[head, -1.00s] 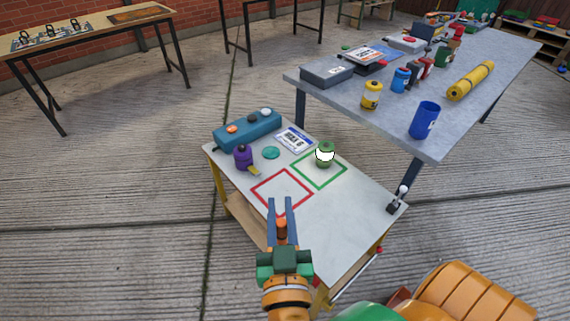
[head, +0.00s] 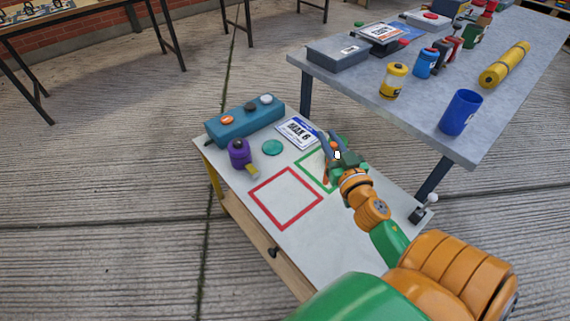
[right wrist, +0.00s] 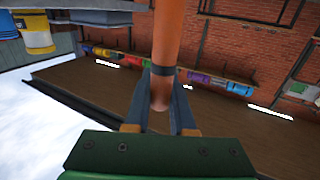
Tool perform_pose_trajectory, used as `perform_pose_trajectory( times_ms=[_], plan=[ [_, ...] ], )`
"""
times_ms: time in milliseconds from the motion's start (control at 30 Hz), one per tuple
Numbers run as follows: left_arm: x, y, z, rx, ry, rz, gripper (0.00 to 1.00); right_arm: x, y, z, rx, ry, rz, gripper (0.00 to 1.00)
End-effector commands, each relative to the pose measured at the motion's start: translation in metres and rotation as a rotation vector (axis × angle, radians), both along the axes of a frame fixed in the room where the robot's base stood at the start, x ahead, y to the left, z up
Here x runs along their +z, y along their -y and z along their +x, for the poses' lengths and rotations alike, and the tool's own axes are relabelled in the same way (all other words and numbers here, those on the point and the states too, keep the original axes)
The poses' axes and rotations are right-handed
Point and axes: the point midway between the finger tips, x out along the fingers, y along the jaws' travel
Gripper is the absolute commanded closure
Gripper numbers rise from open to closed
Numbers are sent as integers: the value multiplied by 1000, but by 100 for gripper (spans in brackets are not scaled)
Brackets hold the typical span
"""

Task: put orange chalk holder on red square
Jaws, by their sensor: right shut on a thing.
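The orange chalk holder (right wrist: 166,40) shows in the right wrist view as an orange cylinder between the fingers of my right gripper (right wrist: 160,108). My right gripper is shut on it. In the head view, my right gripper (head: 331,149) is over the green square's right part, and only a little orange shows beside it. The red square (head: 286,199) is an empty red outline on the small white-topped table, left of and nearer than the gripper. My left gripper is not in view.
A purple bottle (head: 239,153), teal disc (head: 272,147), teal box (head: 245,121) and label card (head: 299,132) are behind. A grey table (head: 420,125) stands at right.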

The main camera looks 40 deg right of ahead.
Motion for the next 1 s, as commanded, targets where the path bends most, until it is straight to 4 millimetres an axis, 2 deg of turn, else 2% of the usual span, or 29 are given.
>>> perform_pose_trajectory(
  times_ms=[100, 200, 267, 333, 533, 633, 833, 900, 1000],
  plan=[
    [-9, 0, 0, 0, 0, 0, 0, 12, 19, -1, 14, -1, -8, 100],
    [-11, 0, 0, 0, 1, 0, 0, 22, 27, -1, 19, -1, -5, 100],
    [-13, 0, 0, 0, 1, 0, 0, 22, 25, 3, 21, 1, 1, 100],
    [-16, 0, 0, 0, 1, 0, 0, 16, 13, 15, 22, 6, 4, 100],
    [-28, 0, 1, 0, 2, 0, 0, -15, -35, 61, 21, 5, 9, 100],
    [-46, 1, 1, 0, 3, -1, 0, -46, -51, 75, 20, 1, 7, 100],
    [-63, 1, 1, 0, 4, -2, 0, -71, -68, 91, 20, 2, 6, 100],
    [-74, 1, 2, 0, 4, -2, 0, -88, -73, 95, 20, -1, 5, 100],
    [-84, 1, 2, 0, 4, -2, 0, -105, -72, 94, 20, -1, 3, 100]
  ],
)
